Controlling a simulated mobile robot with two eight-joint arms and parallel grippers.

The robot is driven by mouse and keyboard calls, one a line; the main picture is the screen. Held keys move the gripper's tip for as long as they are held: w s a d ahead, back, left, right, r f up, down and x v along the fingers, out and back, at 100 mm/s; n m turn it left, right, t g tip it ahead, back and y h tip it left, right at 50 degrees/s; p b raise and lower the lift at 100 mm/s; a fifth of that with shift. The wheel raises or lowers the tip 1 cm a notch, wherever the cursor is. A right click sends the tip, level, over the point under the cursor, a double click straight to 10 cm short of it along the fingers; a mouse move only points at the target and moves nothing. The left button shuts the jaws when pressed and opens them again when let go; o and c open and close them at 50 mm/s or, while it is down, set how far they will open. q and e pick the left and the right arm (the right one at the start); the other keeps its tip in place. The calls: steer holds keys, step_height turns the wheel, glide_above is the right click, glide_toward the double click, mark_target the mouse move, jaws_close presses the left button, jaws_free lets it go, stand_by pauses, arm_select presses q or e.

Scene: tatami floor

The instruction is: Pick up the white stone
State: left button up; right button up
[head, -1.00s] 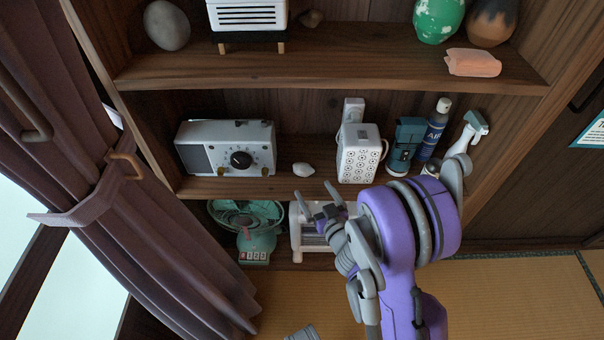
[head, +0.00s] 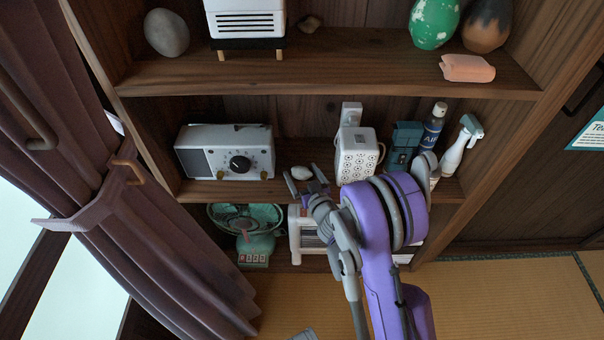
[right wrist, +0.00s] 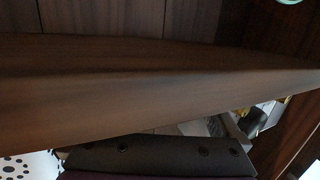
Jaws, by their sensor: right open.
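The white stone (head: 301,173) is small and pale. It lies on the middle shelf, between the radio and the white box with dark dots. My right gripper (head: 304,181) is open and empty, at the front edge of that shelf just before the stone. In the head view its fingers overlap the area right around the stone's lower side; I cannot tell whether they touch it. The stone does not show in the right wrist view. My left gripper is not seen.
The radio (head: 226,153) stands left of the stone, the dotted box (head: 357,156) right of it. A spray bottle (head: 458,146) and a dark bottle (head: 433,127) stand further right. The upper shelf (head: 330,75) overhangs; its edge likely crosses the right wrist view. A green fan (head: 257,243) sits below.

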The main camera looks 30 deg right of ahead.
steer(key=c, duration=1.4)
steer(key=shift+o, duration=0.2)
steer(key=shift+r, duration=0.1)
